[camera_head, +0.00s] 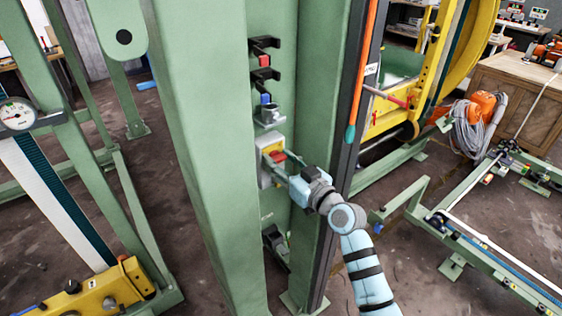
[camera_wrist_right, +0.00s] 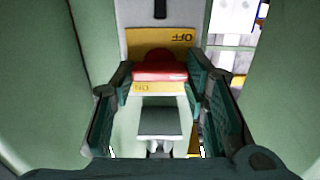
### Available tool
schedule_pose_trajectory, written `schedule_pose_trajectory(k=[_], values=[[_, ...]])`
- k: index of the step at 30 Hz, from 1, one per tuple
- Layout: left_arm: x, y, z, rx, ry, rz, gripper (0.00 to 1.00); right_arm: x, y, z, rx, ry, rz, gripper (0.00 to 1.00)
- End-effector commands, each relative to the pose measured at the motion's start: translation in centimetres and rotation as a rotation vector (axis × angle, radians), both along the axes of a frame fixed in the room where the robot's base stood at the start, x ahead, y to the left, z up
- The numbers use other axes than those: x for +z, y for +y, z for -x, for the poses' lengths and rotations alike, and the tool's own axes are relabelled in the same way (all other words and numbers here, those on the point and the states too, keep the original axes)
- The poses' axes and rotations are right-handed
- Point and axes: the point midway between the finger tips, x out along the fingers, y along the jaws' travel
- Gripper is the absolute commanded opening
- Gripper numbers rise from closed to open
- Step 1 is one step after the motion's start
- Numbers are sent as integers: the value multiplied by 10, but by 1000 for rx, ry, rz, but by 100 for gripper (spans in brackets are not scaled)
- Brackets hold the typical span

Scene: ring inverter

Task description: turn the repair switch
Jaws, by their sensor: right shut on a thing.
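The repair switch has a red handle (camera_head: 278,156) on a grey and yellow box (camera_head: 268,168), fixed inside the recess of a green column (camera_head: 215,130). In the right wrist view the red handle (camera_wrist_right: 160,72) lies crosswise between the "OFF" and "ON" labels on a yellow plate (camera_wrist_right: 160,40). My right gripper (camera_head: 284,170) reaches in from the right, and in the wrist view its dark fingers (camera_wrist_right: 160,85) stand on both sides of the handle, shut on it. My left gripper is not in view.
Black brackets (camera_head: 264,75) with red and blue parts sit above the switch, and another dark fitting (camera_head: 277,242) sits below. Green column walls flank my right gripper closely. An orange-and-green rod (camera_head: 362,70) hangs right of the recess.

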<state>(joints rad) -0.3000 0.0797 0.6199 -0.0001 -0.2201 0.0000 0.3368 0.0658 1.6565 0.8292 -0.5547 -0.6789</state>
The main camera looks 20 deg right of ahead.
Motion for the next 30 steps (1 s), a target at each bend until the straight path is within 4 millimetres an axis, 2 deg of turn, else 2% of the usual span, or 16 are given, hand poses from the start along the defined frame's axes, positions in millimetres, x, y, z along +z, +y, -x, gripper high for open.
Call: schedule_pose_trajectory(k=[11, 30], values=[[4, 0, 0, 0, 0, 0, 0, 0, 0, 0, 1, 45, -105, 14], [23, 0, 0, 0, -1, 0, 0, 0, -1, 0, 0, 254, -632, 14]])
